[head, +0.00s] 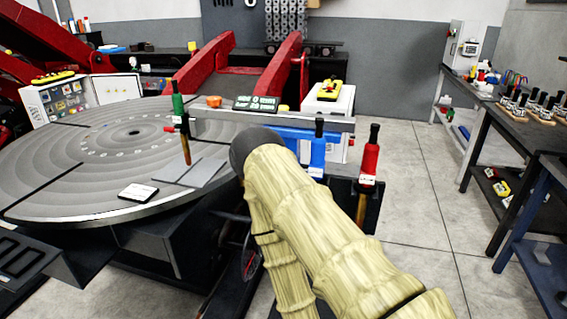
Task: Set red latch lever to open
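The red latch lever (369,160) stands near-upright at the right end of the bench beside the round table. It has a black grip on top, a red body with a small pale label, and a lower rod that slants down to the left. A blue lever (318,150) stands to its left. A green lever (180,108) stands at the turntable's edge. My arm, in a pale yellow cover, rises from the bottom and bends at a dark elbow left of the blue lever. My gripper is not in view. The label is too small to read.
The large grey turntable (60,175) fills the left, with flat plates (190,172) on it. A white box with a yellow pendant (330,90) stands behind the levers. Workbenches (475,125) line the right. The floor (415,200) right of the red lever is clear.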

